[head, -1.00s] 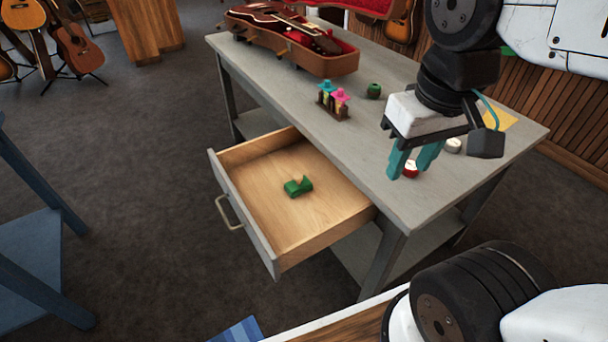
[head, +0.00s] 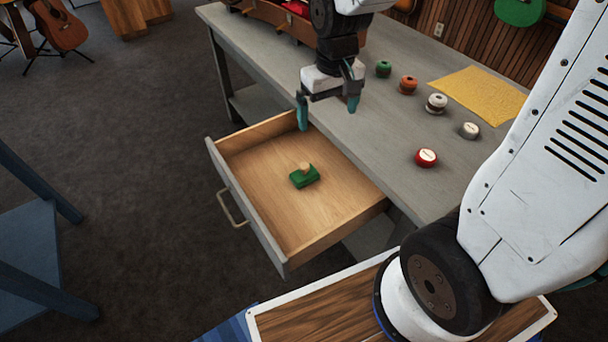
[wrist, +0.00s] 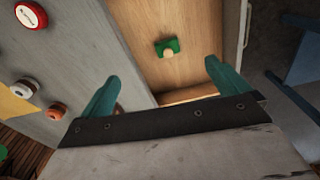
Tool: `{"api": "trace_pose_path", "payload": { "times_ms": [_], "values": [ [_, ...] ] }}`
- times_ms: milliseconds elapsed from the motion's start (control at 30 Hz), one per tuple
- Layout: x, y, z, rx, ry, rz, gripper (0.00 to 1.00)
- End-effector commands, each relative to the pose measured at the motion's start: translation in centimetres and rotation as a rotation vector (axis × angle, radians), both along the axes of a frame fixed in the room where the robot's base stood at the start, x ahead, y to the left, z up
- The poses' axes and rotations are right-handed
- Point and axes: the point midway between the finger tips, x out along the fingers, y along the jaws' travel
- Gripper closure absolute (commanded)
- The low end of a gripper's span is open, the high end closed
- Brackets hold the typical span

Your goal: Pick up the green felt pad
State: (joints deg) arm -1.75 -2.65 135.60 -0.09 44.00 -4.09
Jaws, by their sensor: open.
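The green felt pad (head: 304,178) lies in the open wooden drawer (head: 262,198), near the middle of its floor. A small tan piece, like a knob or handle, shows on its top. The pad also shows in the wrist view (wrist: 167,47), beyond the fingertips. My gripper (head: 328,116) has teal fingers spread apart with nothing between them. It is above the drawer's back corner and the workbench edge, apart from the pad. In the wrist view my gripper (wrist: 163,85) has one finger over the bench side and one over the drawer side.
The grey workbench (head: 395,150) carries a red-and-white round tin (head: 427,158), several other small round items and a yellow cloth (head: 480,95). A blue stool (head: 30,262) is at left. The drawer floor around the pad is clear.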

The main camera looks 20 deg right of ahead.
Motion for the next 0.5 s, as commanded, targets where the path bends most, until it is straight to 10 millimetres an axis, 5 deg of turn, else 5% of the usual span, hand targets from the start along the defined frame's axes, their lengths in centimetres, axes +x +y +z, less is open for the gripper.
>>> {"api": "trace_pose_path", "payload": {
  "times_ms": [200,500],
  "values": [
    [4.8,0.9,-8.3,-0.001,0.032,0.04,0.0],
    [8.0,1.8,-18.3,-0.003,0.051,0.082,0.0]
  ]
}}
